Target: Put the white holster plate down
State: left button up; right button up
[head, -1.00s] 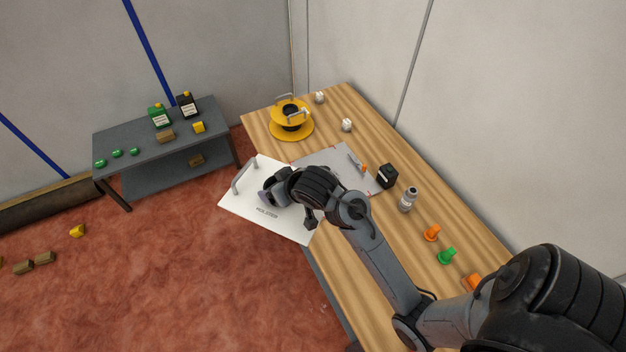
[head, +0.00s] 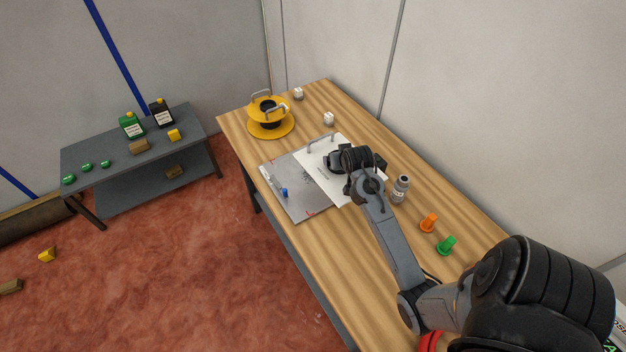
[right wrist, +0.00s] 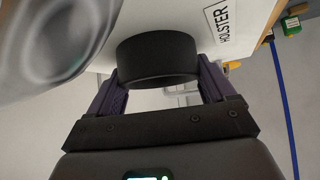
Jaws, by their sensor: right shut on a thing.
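The white holster plate (head: 318,172) is over the right part of a grey sheet (head: 292,205) on the wooden table, with a grey handle (head: 321,143) at its far edge. My right gripper (head: 338,163) is at the plate. In the right wrist view, the gripper (right wrist: 160,90) has its purple fingers shut on a black round part (right wrist: 158,60) against the plate's face. The label HOLSTER (right wrist: 231,20) shows beside it. My arm covers the plate's near right part. I cannot tell whether the plate touches the sheet. My left gripper is not in view.
On the table (head: 330,265) stand a yellow reel (head: 270,118), small white pieces (head: 328,119), a grey bottle (head: 400,189), and orange (head: 429,222) and green (head: 447,245) pieces. A blue-tipped tool (head: 283,192) lies on the grey sheet. The table's front left is clear.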

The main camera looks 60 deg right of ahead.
jog(key=shift+s+d+f, duration=0.15)
jog(key=shift+d+f, duration=0.15)
jog(key=shift+d, duration=0.1)
jog(key=shift+d+f, duration=0.2)
jog(key=w+f, duration=0.2)
jog(key=w, duration=0.1)
jog(key=w+f+b, duration=0.1)
jog(key=w+f, duration=0.1)
jog(key=w, duration=0.2)
jog(key=w+f+b, duration=0.1)
jog(key=w+f, duration=0.1)
jog(key=w, duration=0.2)
jog(key=shift+w+d+f, duration=0.1)
jog(key=shift+w+f, duration=0.05)
jog(key=shift+f, duration=0.15)
jog(key=shift+f+b, duration=0.4)
jog(key=shift+f, duration=1.65)
jog(key=o, duration=1.5)
jog(key=shift+f, duration=0.25)
jog(key=shift+c, duration=0.2)
jog(key=shift+o, duration=1.3)
